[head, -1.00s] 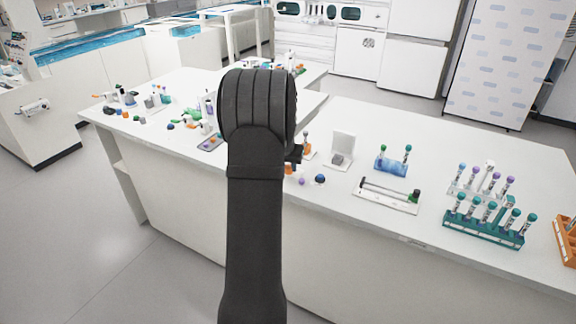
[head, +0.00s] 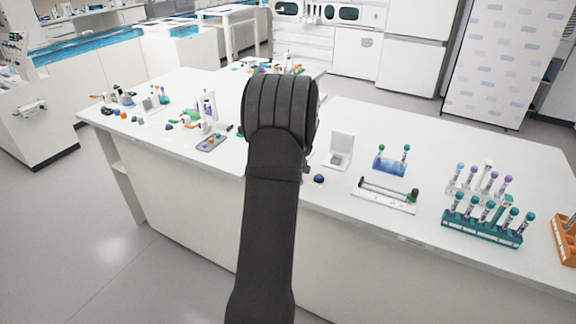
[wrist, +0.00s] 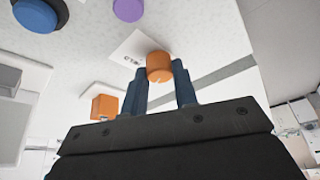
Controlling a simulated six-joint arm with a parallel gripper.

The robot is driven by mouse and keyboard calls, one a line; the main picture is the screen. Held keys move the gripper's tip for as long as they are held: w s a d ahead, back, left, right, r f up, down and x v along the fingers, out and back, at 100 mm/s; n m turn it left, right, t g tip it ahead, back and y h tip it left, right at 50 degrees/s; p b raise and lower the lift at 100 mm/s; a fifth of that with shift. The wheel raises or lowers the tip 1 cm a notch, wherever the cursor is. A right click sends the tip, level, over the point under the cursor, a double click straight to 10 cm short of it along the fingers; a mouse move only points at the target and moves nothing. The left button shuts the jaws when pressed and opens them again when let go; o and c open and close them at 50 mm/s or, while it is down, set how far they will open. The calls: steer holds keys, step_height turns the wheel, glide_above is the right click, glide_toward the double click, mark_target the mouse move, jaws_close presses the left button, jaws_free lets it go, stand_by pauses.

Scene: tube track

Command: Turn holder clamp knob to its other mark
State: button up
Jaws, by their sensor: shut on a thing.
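An orange round knob (wrist: 159,66) shows in the wrist view, at the edge of a small white plate (wrist: 130,47) with dark lettering too small to read surely. My gripper (wrist: 160,80) has its two dark blue fingers on either side of the knob and is shut on it. A small pale mark shows on the knob's near side. Which mark the knob points to, I cannot tell. In the head view my own arm hides the knob and nearly all of the gripper.
An orange block (wrist: 104,106) lies left of the fingers in the wrist view. A purple disc (wrist: 128,10) and a blue round knob (wrist: 32,15) are beyond. In the head view a teal tube rack (head: 482,232) and a white tray with a rod (head: 384,196) stand to the right.

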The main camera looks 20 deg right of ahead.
steer(key=shift+d+n+y, duration=0.1)
steer(key=shift+n+y, duration=0.4)
steer(key=shift+n, duration=0.8)
steer(key=shift+g, duration=0.3)
steer(key=o, duration=1)
steer(key=v, duration=1.7)
steer(key=shift+s+d+r, duration=0.1)
steer(key=shift+r, duration=0.05)
steer(key=x, duration=1.7)
